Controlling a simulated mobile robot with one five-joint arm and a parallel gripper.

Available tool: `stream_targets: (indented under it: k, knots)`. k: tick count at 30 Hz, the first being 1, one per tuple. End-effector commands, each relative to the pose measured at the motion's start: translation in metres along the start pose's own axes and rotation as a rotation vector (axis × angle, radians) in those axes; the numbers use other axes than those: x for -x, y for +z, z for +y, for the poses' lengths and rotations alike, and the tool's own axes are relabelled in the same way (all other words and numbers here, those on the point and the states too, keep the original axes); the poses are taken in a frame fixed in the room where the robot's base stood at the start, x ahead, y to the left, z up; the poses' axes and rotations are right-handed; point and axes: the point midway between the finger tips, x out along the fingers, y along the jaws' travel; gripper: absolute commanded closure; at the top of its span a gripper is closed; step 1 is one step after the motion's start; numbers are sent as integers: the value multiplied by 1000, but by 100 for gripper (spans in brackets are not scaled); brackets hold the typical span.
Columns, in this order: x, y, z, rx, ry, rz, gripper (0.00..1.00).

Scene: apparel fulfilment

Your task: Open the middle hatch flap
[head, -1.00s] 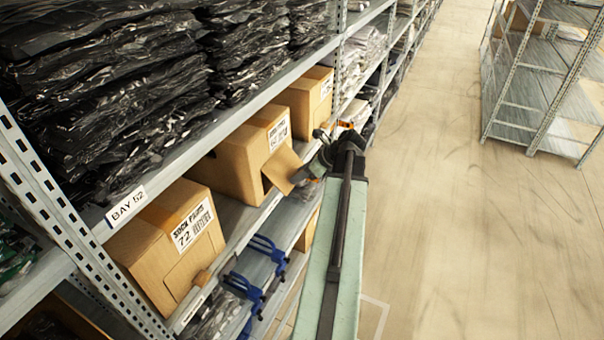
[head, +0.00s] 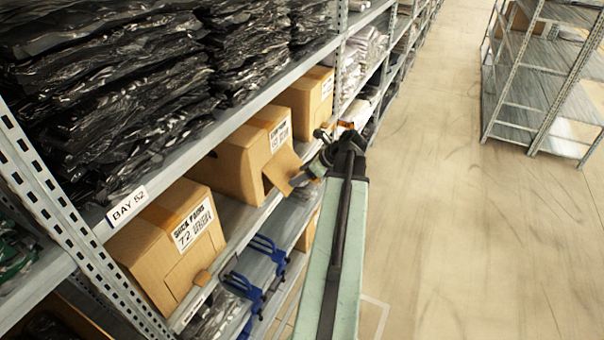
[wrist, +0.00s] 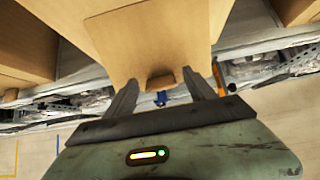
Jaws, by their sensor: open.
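The middle carton (head: 240,158) stands on the shelf between two other cartons. Its hatch flap (head: 281,170) hangs out from the front face at a slant, with a dark gap behind it. In the wrist view the flap (wrist: 155,45) fills the upper middle, with a small tab (wrist: 160,79) at its lower edge. My gripper (wrist: 162,90) is open, its two fingers on either side of the flap's tab end. I cannot tell whether either finger touches it. In the head view my gripper (head: 305,178) is beside the flap's outer edge, its fingers partly hidden.
Blue clamp-like items (head: 268,250) lie on the shelf below. A metal upright (head: 70,215) is at left. The aisle floor (head: 440,190) is clear.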

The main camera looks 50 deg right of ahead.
Motion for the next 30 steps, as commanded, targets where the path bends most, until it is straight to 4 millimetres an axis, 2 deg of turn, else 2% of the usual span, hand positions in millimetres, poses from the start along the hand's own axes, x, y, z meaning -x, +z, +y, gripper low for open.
stream_targets:
  k: [5, 13, 30]
  knots:
    - [23, 4, 0, -2, 0, 0, 36]
    - [74, 5, 0, -2, -1, 0, 36]
    - [77, 0, 0, -1, -1, 0, 36]
